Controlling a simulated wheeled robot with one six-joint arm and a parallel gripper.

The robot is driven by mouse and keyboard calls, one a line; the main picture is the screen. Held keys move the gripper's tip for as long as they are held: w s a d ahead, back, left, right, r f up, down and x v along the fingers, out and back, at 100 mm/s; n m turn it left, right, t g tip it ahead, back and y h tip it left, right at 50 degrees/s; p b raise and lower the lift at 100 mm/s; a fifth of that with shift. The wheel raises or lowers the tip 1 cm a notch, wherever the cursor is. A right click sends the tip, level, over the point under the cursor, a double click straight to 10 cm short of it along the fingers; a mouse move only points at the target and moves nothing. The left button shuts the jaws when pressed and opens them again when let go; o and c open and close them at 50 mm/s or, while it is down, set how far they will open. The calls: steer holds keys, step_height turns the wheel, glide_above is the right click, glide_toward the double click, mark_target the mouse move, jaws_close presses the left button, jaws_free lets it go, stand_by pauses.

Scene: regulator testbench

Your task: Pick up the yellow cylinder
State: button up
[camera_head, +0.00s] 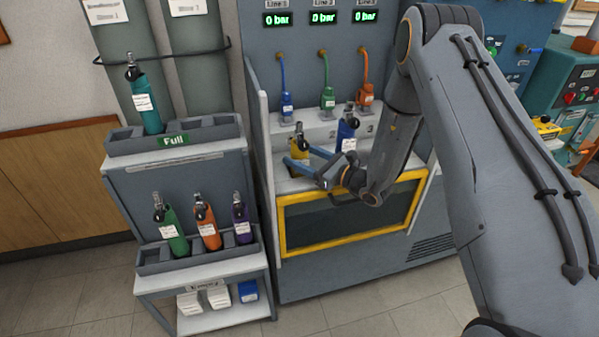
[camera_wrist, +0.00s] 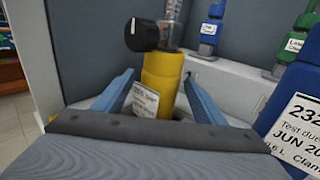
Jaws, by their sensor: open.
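The yellow cylinder (camera_head: 299,148) stands upright on the bench's inner shelf, left of a blue cylinder. In the wrist view the yellow cylinder (camera_wrist: 161,82) has a black knob and a metal valve on top and a white label low on its front. My gripper (camera_head: 297,158) is open, with its blue fingers reaching toward the yellow cylinder. In the wrist view my gripper (camera_wrist: 160,88) has one finger on each side of the cylinder, with visible gaps. The cylinder's base is hidden behind the gripper body.
The blue cylinder (camera_head: 346,134) stands close on the right; it fills the right edge of the wrist view (camera_wrist: 298,115). A yellow-framed panel (camera_head: 345,218) fronts the bench. A rack marked Full (camera_head: 120,148) and a lower rack (camera_head: 152,262) with several cylinders stand to the left.

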steer(key=shift+w+a, duration=0.2)
steer(key=shift+a, duration=0.1)
steer(key=shift+c, duration=0.5)
steer(key=shift+r, duration=0.1)
steer(key=c, duration=1.1)
step_height(320, 180, up, 18)
steer(key=b, duration=0.3)
glide_above(300, 122)
steer(key=shift+s, duration=0.1)
